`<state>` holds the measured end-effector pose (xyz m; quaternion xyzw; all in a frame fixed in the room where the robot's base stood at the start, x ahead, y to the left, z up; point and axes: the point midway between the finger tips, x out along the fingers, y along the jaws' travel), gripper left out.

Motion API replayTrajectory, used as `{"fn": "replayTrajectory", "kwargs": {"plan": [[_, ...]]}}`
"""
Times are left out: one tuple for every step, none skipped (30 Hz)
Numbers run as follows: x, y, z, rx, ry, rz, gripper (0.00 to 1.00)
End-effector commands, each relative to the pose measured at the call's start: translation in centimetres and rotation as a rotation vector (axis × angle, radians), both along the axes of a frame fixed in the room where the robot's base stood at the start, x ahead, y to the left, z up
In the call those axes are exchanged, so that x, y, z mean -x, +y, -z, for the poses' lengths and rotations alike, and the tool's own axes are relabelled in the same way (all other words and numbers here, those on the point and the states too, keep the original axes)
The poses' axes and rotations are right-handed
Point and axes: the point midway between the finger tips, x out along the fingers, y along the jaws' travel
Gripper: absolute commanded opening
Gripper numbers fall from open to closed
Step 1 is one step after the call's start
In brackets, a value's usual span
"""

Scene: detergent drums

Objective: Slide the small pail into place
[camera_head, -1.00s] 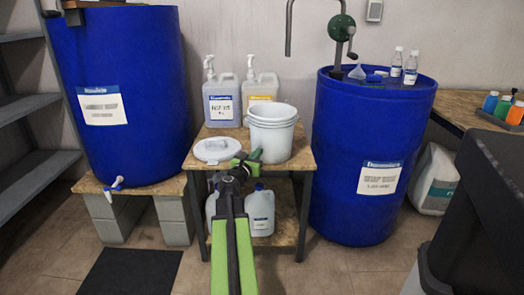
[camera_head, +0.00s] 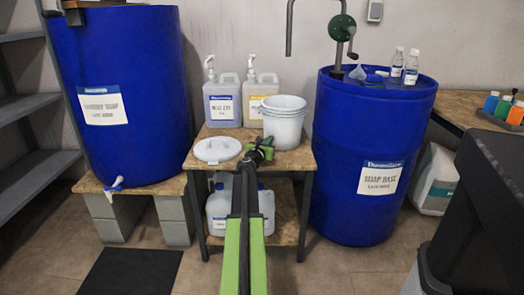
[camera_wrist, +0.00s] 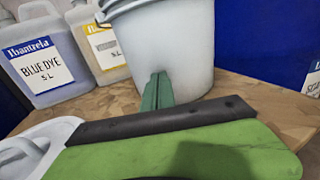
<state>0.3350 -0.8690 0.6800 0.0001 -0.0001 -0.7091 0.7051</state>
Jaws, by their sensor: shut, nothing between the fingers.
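The small white pail (camera_head: 284,124) stands upright on the wooden table (camera_head: 284,164), near its right side. My gripper (camera_head: 266,142) is shut and empty at the pail's lower front left. In the wrist view, the green fingertips (camera_wrist: 158,92) lie against or just in front of the lower wall of the pail (camera_wrist: 172,45); I cannot tell if they touch. The pail's rim is cut off at the top of that view.
A white lid (camera_head: 217,150) lies on the table's left. Blue dye (camera_head: 222,103) and yellow-labelled (camera_head: 260,98) pump jugs stand behind. Blue drums flank the table on the left (camera_head: 125,110) and right (camera_head: 366,150). Jugs sit on the lower shelf.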

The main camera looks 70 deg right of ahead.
Motion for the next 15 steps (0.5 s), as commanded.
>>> {"fn": "replayTrajectory", "kwargs": {"plan": [[0.0, 0.0, 0.0, 0.0, 0.0, 0.0, 0.0], [0.0, 0.0, 0.0, 0.0, 0.0, 0.0, 0.0], [0.0, 0.1, 0.0, 0.0, 0.0, 0.0, 0.0], [0.0, 0.2, 0.0, 0.0, 0.0, 0.0, 0.0], [0.0, 0.4, 0.0, 0.0, 0.0, 0.0, 0.0], [-0.1, 0.9, 0.0, 0.0, 0.0, -0.001, 0.0], [-0.1, 1.4, 0.0, 0.0, 0.0, -0.002, 0.0], [-0.2, 2.0, 0.0, 0.0, 0.0, -0.002, 0.0], [-0.2, 3.0, 0.0, 0.0, 0.0, -0.003, 0.0], [-0.3, 3.8, 0.0, 0.0, 0.0, -0.004, 0.0], [-0.4, 4.6, 0.0, 0.0, 0.0, -0.005, 0.0], [-0.3, 5.8, 0.0, 0.0, 0.0, -0.004, 0.0], [-0.2, 6.6, 0.0, 0.0, 0.0, -0.003, 0.0], [-0.1, 7.4, 0.0, 0.0, 0.0, -0.002, 0.0], [-0.1, 8.5, 0.0, 0.0, 0.0, -0.002, 0.0]]}}
